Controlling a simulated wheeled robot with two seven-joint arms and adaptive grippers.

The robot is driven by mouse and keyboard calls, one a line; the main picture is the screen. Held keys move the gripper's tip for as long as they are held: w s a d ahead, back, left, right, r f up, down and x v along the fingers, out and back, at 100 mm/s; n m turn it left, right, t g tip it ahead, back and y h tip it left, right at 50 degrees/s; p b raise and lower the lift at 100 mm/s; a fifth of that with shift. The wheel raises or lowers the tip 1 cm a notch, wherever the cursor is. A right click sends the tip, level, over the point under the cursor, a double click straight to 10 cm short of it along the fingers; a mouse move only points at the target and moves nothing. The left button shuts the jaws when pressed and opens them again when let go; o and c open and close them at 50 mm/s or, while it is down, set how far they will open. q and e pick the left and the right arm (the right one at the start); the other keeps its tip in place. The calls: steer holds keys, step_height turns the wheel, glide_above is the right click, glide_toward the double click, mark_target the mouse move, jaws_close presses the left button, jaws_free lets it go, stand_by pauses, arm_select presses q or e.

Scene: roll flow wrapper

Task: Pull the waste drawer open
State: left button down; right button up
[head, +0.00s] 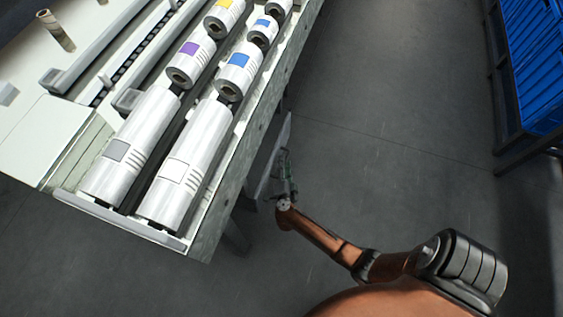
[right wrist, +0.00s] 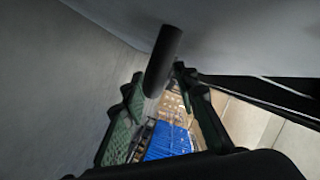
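A grey panel (head: 268,178), which looks like the waste drawer's front, shows low beside the right side of the roll bench. My right gripper (head: 287,172) is beside it, and partly hides it. In the right wrist view, a dark round bar (right wrist: 164,58), likely the drawer handle, runs between the two green fingers of the right gripper (right wrist: 158,76). The fingers stand apart with gaps beside the bar, so the gripper looks open around it. I cannot tell whether either finger touches the bar. My left gripper is not in view.
The bench (head: 222,190) carries several white rolls (head: 187,165) with coloured labels above the panel. A rack with blue bins (head: 535,60) stands at the far right. The grey floor (head: 400,120) between bench and rack is clear.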

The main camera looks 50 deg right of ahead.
steer(key=shift+w+d, duration=0.25)
steer(key=shift+w, duration=0.05)
jaws_close()
stand_by(0.6)
